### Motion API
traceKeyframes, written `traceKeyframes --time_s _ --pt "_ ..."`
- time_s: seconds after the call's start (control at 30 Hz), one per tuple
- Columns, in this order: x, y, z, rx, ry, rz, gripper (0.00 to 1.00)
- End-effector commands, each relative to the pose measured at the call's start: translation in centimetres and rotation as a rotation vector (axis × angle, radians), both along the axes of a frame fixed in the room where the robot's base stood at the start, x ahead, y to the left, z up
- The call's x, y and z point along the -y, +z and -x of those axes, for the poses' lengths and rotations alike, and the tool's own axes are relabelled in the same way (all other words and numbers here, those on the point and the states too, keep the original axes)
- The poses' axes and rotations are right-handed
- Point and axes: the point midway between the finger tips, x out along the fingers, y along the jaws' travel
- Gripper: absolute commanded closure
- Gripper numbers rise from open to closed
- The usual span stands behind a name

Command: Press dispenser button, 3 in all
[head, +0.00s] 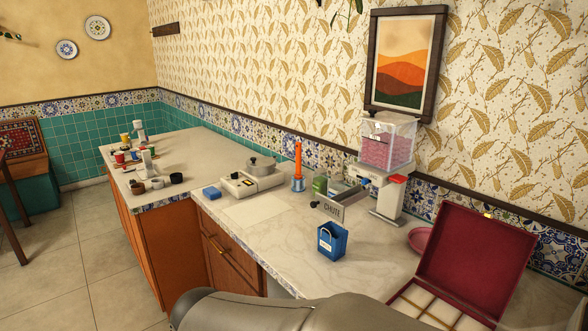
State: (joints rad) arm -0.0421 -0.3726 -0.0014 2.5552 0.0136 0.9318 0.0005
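The dispenser (390,192) stands at the right part of the counter, against the patterned wall. It has a clear bin (388,145) of pink pieces on top and a white column and base below. A red piece (397,179), which looks like the button, sits on the right of its front. A grey tray marked CHUTE (334,209) extends to the left of it.
An open dark red box (475,255) with a divided inside stands at the right front, beside a pink plate (420,239). The counter's front-left area is fairly clear.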

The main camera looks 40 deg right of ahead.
Motion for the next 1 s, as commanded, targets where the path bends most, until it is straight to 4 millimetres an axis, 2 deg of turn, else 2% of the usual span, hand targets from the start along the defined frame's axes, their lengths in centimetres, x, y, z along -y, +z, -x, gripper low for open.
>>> traceKeyframes --time_s 0.27,0.3,0.43,1.0 --pt "0.0 0.0 0.0 0.0 0.0 0.0 0.6" --pt "0.0 0.0 0.0 0.0 0.0 0.0 0.65" --pt "0.0 0.0 0.0 0.0 0.0 0.0 1.0" --pt "0.0 0.0 0.0 0.0 0.0 0.0 1.0"
